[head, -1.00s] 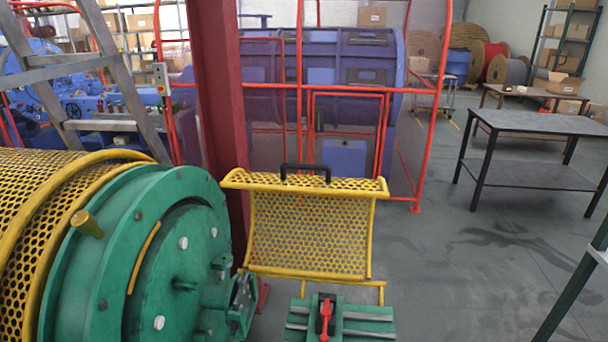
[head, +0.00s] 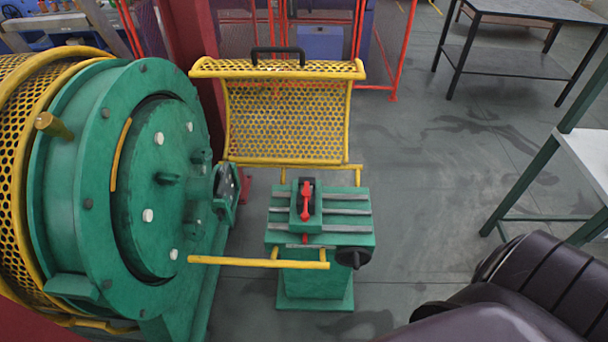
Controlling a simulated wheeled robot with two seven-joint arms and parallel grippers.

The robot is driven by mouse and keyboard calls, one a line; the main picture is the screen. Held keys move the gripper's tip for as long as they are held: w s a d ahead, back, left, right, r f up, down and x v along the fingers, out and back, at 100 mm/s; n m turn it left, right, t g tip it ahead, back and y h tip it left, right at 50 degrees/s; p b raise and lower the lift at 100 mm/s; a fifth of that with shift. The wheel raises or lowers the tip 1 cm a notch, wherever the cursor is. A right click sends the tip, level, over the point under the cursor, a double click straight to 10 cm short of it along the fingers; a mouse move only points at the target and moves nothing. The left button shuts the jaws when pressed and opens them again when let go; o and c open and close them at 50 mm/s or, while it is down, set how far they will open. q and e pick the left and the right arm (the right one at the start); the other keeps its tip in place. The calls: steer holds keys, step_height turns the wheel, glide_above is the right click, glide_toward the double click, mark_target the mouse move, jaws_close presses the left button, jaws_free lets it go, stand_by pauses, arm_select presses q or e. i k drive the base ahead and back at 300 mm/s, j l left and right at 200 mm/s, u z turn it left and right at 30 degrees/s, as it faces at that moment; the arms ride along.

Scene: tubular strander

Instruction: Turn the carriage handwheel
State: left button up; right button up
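A small black handwheel (head: 353,257) sits on the front right of a green carriage (head: 319,226) with grey slide rails. A red-handled lever (head: 306,200) stands on a block on top of the carriage. The handwheel shows as a dark round knob, and its rim detail is too small to tell. A dark rounded arm part of mine shows at the lower right, apart from the handwheel. Neither gripper is in view.
A large green drum (head: 150,190) with a yellow mesh cover (head: 18,110) fills the left. A yellow perforated guard (head: 280,115) with a black handle stands behind the carriage. A yellow bar (head: 258,262) crosses before it. A green-legged table (head: 585,145) stands right; floor between is clear.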

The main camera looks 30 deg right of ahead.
mark_target(355, 257)
steer(key=z, duration=1.5)
steer(key=k+j+u, duration=0.25)
steer(key=u, duration=0.15)
steer(key=k+j+u, duration=0.2)
steer(key=u, duration=0.2)
steer(key=j, duration=0.1)
